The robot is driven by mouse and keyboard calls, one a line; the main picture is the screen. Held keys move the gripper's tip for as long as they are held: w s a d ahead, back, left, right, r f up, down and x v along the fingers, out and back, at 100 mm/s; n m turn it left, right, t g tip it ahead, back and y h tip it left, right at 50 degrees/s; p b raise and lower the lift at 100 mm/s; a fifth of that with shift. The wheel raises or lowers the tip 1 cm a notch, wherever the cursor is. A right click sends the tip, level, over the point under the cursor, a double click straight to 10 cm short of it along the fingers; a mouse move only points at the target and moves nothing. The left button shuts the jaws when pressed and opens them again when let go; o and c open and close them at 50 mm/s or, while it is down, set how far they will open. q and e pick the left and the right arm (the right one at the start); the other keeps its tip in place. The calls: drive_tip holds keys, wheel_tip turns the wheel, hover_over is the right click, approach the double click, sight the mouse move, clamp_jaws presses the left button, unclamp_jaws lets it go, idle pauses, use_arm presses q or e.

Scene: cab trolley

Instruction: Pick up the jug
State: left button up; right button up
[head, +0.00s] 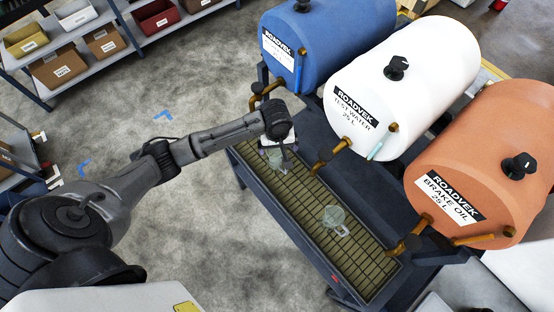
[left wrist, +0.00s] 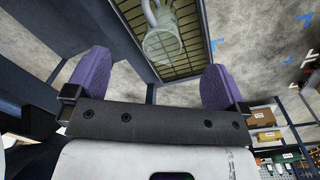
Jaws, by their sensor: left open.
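A clear jug (head: 333,216) with a handle stands on the grated drip tray (head: 366,285), in front of the white and orange drums. A clear jug (left wrist: 162,42) on the grating also shows at the top of the left wrist view, beyond the gap between the fingers. My left gripper (head: 283,155) is over the far part of the tray, up and left of the jug in the head view, partly hidden by its own wrist. In the left wrist view its purple fingers (left wrist: 154,84) are wide apart with nothing between them. My right gripper is not in view.
Blue (head: 335,40), white (head: 425,75) and orange (head: 490,150) drums with brass taps lie on the trolley beside the tray. The taps jut out over the tray's edge. Shelves with boxes (head: 60,66) stand at the upper left.

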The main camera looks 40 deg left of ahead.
use_arm(q)
drive_tip(key=w+a+n, duration=0.2)
drive_tip(key=a, duration=0.1)
drive_tip(key=b, duration=0.1)
hover_over(278, 162)
drive_tip(key=w+a, duration=0.1)
drive_tip(key=a, duration=0.1)
wheel_tip(278, 162, down, 8)
drive_tip(key=shift+w+a+f, duration=0.1)
drive_tip(key=shift+a+f, duration=0.05)
drive_tip(key=shift+f, duration=1.2)
drive_tip(key=shift+a+f, duration=0.1)
drive_tip(key=shift+f, duration=1.25)
drive_tip(key=shift+c, duration=0.5)
drive_tip(key=c, duration=1.2)
